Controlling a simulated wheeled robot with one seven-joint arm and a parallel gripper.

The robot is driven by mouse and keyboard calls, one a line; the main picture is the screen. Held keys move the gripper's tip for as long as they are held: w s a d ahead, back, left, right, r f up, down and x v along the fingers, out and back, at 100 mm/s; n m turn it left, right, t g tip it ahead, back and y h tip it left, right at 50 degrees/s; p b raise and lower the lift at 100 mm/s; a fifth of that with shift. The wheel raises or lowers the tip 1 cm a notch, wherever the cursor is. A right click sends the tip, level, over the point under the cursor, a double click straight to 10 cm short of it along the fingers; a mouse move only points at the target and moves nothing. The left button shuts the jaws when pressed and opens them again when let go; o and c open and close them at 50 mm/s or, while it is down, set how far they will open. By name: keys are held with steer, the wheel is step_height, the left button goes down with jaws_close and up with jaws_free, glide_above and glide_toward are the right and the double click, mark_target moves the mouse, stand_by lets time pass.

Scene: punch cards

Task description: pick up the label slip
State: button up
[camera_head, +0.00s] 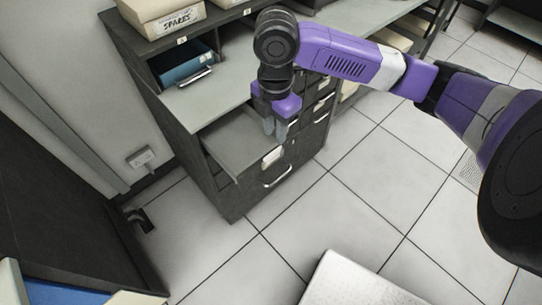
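A small white slip (271,158) shows at the front of an open drawer (216,150), above its curved handle; I take it for the label slip. I cannot tell whether it lies loose or sits in a holder. My gripper (274,128) points down over the drawer's right side, just above the slip in the picture. Its pale fingers look close together, and the gap between them is not clear. No thing shows in them. My wrist hides part of the cabinet behind.
A "SPARES" box (162,16) stands on top. A pale surface (362,284) is at the bottom. Tiled floor (345,205) is clear at right.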

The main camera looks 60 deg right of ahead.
mark_target(274, 151)
step_height(274, 151, down, 7)
steer(key=shift+f+p, duration=0.2)
steer(key=shift+p, duration=0.4)
jaws_close()
